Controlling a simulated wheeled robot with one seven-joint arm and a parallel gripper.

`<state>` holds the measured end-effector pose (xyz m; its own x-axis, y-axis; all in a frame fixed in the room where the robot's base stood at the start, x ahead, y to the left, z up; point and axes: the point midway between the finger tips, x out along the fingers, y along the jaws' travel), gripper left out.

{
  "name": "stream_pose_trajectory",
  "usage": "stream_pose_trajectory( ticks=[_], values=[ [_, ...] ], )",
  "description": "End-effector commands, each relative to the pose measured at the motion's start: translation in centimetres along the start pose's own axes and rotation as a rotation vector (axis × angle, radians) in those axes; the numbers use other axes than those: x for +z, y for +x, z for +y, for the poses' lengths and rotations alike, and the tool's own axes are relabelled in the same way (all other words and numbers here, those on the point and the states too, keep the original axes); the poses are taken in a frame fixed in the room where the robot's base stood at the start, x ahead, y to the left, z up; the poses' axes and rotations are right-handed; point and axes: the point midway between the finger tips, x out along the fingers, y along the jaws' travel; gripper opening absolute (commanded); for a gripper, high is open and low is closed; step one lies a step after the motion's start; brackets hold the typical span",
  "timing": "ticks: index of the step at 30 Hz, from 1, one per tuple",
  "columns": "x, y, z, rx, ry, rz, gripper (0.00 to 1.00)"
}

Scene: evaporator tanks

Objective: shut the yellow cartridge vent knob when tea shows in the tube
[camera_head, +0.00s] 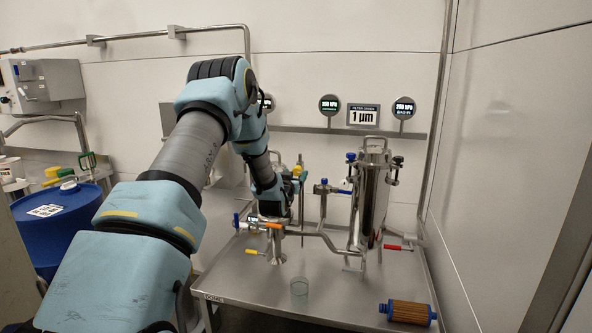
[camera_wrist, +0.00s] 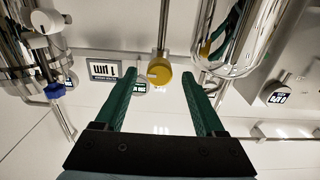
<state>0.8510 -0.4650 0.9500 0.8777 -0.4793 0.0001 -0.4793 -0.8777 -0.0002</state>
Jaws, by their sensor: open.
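The yellow knob (camera_wrist: 159,71) shows in the wrist view at the end of a metal stem, between the tips of my two green fingers. My gripper (camera_wrist: 159,76) is open, with a gap on both sides of the knob; I cannot tell whether the knob lies fully between the fingers or just beyond them. In the head view my gripper (camera_head: 298,173) is small and partly hidden by my wrist, near the thin stems left of the steel filter housing (camera_head: 371,205). I cannot make out tea in any tube.
A steel table (camera_head: 340,300) carries valves with a yellow handle (camera_head: 256,252), an orange handle (camera_head: 275,226) and a red handle (camera_head: 397,247). A blue drum (camera_head: 75,215) stands left.

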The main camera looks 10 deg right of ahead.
Motion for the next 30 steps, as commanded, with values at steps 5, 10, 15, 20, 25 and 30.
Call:
stream_pose_trajectory(
  ticks=[5, 10, 15, 20, 25, 30],
  values=[
    [-0.1, 1.8, 0.0, 0.0, 0.0, 0.001, 0.71],
    [0.0, 2.3, 0.0, 0.001, 0.0, 0.0, 0.71],
    [0.0, 2.3, 0.0, 0.0, 0.0, 0.0, 0.71],
    [0.0, 2.3, 0.0, 0.0, 0.0, 0.0, 0.58],
    [0.0, 2.2, 0.0, 0.0, 0.0, 0.0, 0.39],
    [0.0, 2.2, 0.0, 0.0, 0.0, 0.0, 0.2]
  ],
)
